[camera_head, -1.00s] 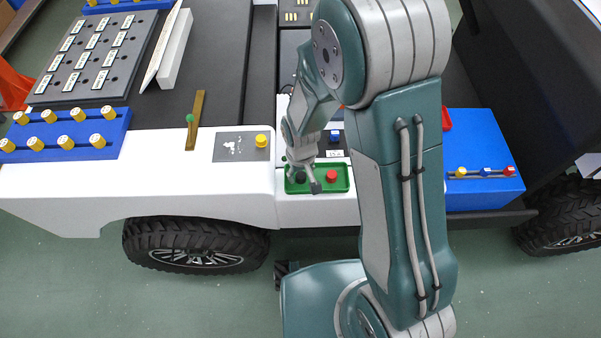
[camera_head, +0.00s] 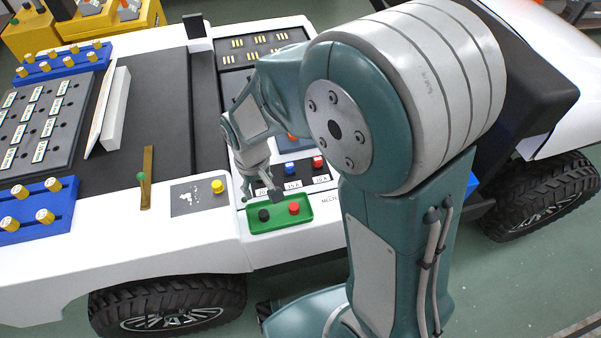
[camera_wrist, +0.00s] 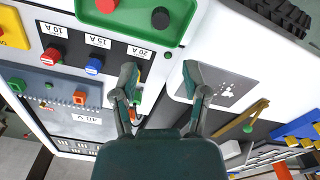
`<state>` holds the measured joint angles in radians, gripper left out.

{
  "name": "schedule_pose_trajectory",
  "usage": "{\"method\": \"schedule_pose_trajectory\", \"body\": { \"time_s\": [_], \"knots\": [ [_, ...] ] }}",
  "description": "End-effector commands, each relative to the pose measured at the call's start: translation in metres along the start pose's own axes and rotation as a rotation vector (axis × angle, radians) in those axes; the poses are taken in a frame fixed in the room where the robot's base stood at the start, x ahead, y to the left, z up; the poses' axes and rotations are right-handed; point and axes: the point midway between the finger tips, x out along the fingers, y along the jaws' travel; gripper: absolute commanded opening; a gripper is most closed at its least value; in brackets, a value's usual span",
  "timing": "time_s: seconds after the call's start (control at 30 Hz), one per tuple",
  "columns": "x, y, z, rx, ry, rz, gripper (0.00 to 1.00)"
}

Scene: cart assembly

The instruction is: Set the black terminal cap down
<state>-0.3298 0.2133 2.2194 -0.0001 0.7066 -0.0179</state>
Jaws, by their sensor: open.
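The black terminal cap (camera_head: 264,215) stands in the left part of the green tray (camera_head: 280,225), apart from my gripper. The red cap (camera_head: 294,208) stands to its right in the same tray. In the wrist view the black cap (camera_wrist: 160,18) is at the top, in the green tray (camera_wrist: 134,24), with the red cap (camera_wrist: 107,5) to its left. My gripper (camera_head: 262,195) is behind the tray in the head view. In the wrist view its fingers (camera_wrist: 160,76) are spread with nothing between them, below the black cap.
Blue fuse (camera_head: 291,168) and red fuse (camera_head: 318,162) stand behind the tray on a labelled panel. A brass strip (camera_head: 148,175) with a green knob lies farther left. White deck surrounds the tray.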

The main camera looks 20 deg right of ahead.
Motion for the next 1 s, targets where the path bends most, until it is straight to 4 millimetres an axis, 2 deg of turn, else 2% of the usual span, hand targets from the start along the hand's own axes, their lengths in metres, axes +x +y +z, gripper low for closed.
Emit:
{"method": "schedule_pose_trajectory", "body": {
  "time_s": [0.13, 0.27, 0.4, 0.6, 0.8, 1.0],
  "knots": [
    [-0.033, 0.014, 0.009, 0.04, 0.062, 0.002, 0.58],
    [-0.073, 0.032, 0.028, 0.095, 0.14, 0.008, 0.58],
    [-0.11, 0.047, 0.053, 0.152, 0.22, 0.019, 0.58],
    [-0.152, 0.062, 0.096, 0.234, 0.333, 0.042, 0.58],
    [-0.18, 0.07, 0.139, 0.307, 0.438, 0.07, 0.58],
    [-0.188, 0.072, 0.159, 0.34, 0.483, 0.085, 0.58]
  ]
}}
